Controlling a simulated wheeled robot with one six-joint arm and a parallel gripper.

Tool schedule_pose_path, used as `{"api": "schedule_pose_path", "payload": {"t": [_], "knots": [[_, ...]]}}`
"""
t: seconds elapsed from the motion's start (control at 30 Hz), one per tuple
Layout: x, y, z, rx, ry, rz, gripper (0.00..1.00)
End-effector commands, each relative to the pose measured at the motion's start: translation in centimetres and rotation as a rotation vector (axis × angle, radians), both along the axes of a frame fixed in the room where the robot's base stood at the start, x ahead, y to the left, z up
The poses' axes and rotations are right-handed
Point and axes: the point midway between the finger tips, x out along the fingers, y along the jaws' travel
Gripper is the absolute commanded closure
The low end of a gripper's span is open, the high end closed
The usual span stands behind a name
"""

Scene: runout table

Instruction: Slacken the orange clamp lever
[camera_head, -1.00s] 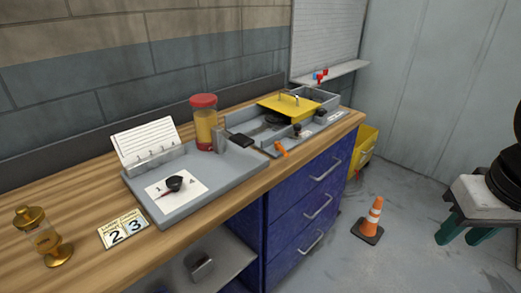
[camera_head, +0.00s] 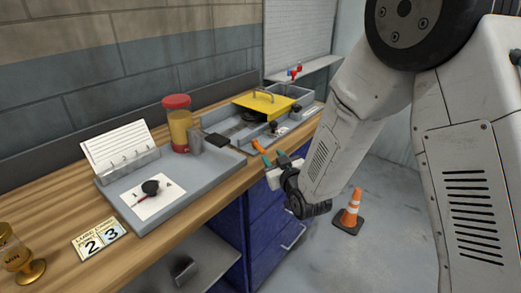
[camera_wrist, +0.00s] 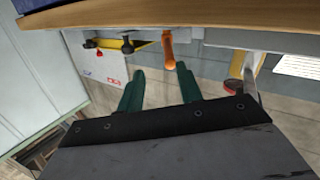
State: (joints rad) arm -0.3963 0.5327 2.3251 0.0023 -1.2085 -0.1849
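The orange clamp lever (camera_head: 259,146) sticks out at the front edge of the grey tray unit on the bench. In the wrist view the lever (camera_wrist: 168,50) hangs just beyond the fingertips, nearer the right finger. My gripper (camera_head: 273,158) is in front of the bench edge, close to the lever. In the wrist view my gripper (camera_wrist: 160,70) has its two green fingers apart with nothing between them. The lever looks clear of both fingers. What the lever clamps is hard to make out.
A red-capped jar (camera_head: 178,122) and a grey tray (camera_head: 190,185) stand to the left. Blue drawers (camera_head: 265,215) lie below the bench top. A traffic cone (camera_head: 350,212) stands on the floor.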

Motion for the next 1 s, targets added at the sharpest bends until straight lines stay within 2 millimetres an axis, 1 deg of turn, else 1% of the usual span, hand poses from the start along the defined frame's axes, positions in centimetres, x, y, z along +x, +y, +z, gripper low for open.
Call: {"api": "schedule_pose_path", "payload": {"t": [0.03, 0.07, 0.17, 0.23, 0.33, 0.6, 0.7, 0.8, 1.0], "knots": [[-0.1, 0.5, -0.6, 0.006, -0.022, 0.009, 0.64], [-0.2, 0.7, -0.8, 0.01, -0.036, 0.012, 0.64], [-0.3, 1.2, -1.1, 0.019, -0.067, 0.02, 0.64], [0.1, 1.4, -1.1, 0.022, -0.076, 0.022, 0.64], [1.1, 1.9, -1.0, 0.022, -0.08, 0.021, 0.64], [5.1, 3.6, -1.1, 0.022, -0.077, 0.021, 0.64], [6.1, 4.0, -1.1, 0.022, -0.077, 0.02, 0.64], [6.6, 4.3, -1.0, 0.022, -0.076, 0.02, 0.64], [6.8, 4.3, -1.0, 0.022, -0.076, 0.021, 0.64]]}}
